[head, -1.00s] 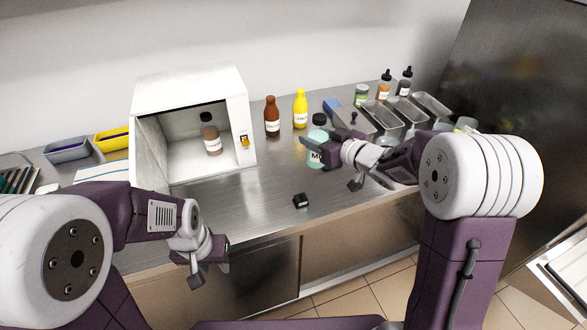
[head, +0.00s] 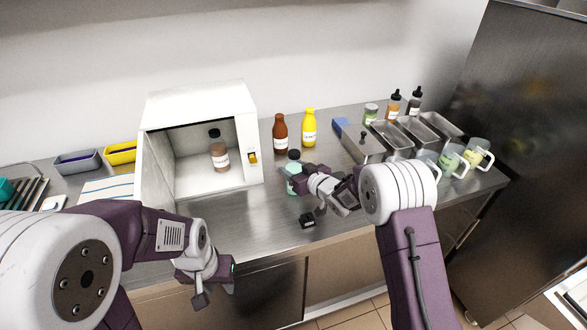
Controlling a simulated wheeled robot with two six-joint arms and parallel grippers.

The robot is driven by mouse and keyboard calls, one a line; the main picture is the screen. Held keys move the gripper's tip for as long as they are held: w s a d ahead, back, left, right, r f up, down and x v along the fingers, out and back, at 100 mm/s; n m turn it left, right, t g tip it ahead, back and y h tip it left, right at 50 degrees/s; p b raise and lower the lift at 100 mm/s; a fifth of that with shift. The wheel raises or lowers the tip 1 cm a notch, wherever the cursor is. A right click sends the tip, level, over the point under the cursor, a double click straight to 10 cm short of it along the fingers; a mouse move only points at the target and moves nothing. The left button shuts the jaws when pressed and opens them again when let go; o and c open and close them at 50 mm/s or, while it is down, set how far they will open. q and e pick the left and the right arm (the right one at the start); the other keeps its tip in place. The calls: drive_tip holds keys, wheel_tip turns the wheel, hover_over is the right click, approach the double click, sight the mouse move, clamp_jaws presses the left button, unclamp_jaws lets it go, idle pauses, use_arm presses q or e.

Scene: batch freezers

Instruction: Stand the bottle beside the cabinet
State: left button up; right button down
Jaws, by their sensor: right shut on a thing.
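A mint-green bottle with a dark cap (head: 293,156) stands upright on or just above the steel counter, to the right of the white cabinet (head: 203,103). My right gripper (head: 296,181) is shut on this bottle and hides part of its body and label. Whether the bottle's base touches the counter cannot be told. The cabinet's front is open, and a brown bottle with a dark cap (head: 219,155) stands inside. My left gripper (head: 215,294) is open and empty, low in front of the counter's front edge.
A brown bottle (head: 280,135) and a yellow bottle (head: 309,129) stand behind the held bottle. A small black block (head: 307,221) lies near the front edge. Steel pans (head: 391,140) and glass mugs (head: 479,152) fill the right side. Bare counter lies before the cabinet.

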drive_tip(key=c, duration=0.6)
unclamp_jaws()
drive_tip(key=shift+r, duration=0.35)
drive_tip(key=v, duration=1.2)
drive_tip(key=shift+s+f+b, duration=0.1)
drive_tip(key=shift+f+b, duration=0.15)
drive_tip(key=shift+b, duration=0.1)
